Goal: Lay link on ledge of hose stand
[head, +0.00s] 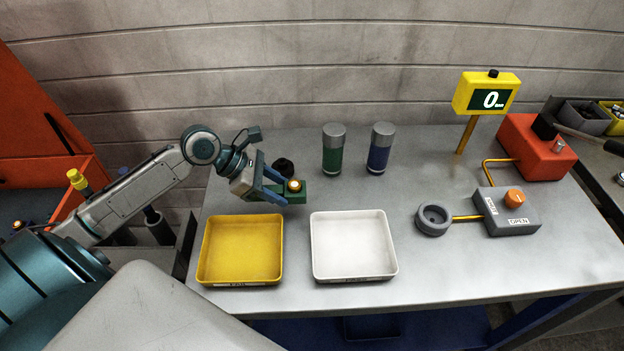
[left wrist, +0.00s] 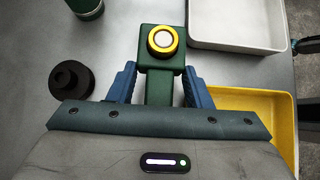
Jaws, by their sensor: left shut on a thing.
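My left gripper (head: 272,193) is shut on a green block-shaped tool (head: 297,198) with a yellow ring and pale button on top. In the left wrist view the blue fingers of the left gripper (left wrist: 160,88) grip the narrow stem of the green tool (left wrist: 148,62). The tool is over the table behind the trays; whether it touches the table is unclear. Nothing in view is clearly the link or the hose stand with its ledge. My right gripper is out of view.
A yellow tray (head: 241,282) and a white tray (head: 355,277) stand in front. A black round piece (head: 283,166), a green canister (head: 333,152) and a blue canister (head: 379,150) stand behind. At right are a grey box (head: 520,222), a round cup (head: 433,230) and a red box (head: 537,150).

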